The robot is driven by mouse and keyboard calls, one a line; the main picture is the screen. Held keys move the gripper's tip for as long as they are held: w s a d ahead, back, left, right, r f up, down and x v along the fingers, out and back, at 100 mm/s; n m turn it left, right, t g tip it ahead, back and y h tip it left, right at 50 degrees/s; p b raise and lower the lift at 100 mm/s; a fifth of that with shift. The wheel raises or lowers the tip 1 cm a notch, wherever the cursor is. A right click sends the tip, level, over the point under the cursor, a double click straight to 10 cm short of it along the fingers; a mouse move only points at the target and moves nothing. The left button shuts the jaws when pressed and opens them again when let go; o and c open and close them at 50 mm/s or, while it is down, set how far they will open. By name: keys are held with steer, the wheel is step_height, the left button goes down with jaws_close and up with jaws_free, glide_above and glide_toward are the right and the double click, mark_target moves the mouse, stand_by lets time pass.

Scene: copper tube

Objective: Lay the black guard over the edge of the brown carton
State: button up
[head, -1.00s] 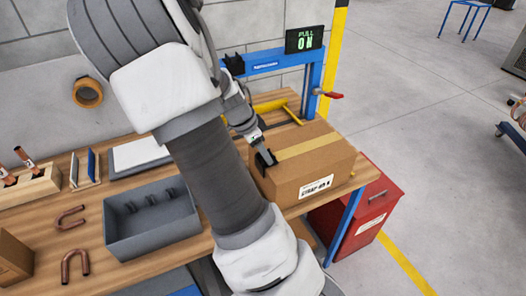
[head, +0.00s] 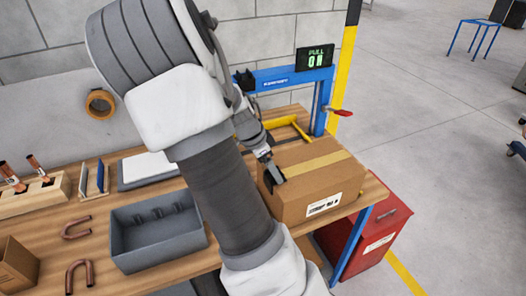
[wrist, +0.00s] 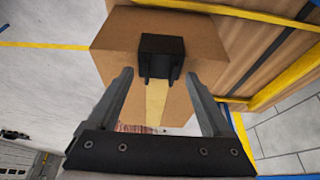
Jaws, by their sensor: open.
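The brown carton (head: 318,190) stands on the right end of the wooden bench, with a pale tape strip along its top. The black guard (wrist: 162,57) rests on the carton at the end of the tape. In the head view the guard (head: 268,183) shows at the carton's left edge, partly hidden by my fingers. How far it hangs over the edge is hard to tell. My gripper (wrist: 159,76) is open, its two fingers apart on either side of the guard with gaps visible. It also shows over the carton's left edge in the head view (head: 276,172).
A grey bin (head: 135,259) stands left of my arm, with copper bends (head: 78,276) beside it. A blue frame with a display (head: 315,58) and a yellow-handled tool (head: 285,122) are behind the carton. A red cabinet (head: 378,232) stands right of the bench.

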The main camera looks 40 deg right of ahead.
steer(key=p+v, duration=0.1)
steer(key=v, duration=1.6)
steer(key=s+a+r+n+t+y, duration=0.2)
steer(key=s+a+n+t, duration=0.1)
steer(key=s+a+n, duration=0.4)
steer(key=s+a+r+n+t+y, duration=0.2)
steer(key=s+a+n, duration=0.6)
steer(key=n, duration=0.5)
steer(key=a+t, duration=0.1)
steer(key=a, duration=0.1)
steer(key=shift+a+r+n+t, duration=0.25)
steer(key=shift+a+n+t, duration=0.05)
steer(key=shift+a, duration=0.05)
steer(key=shift+s, duration=0.1)
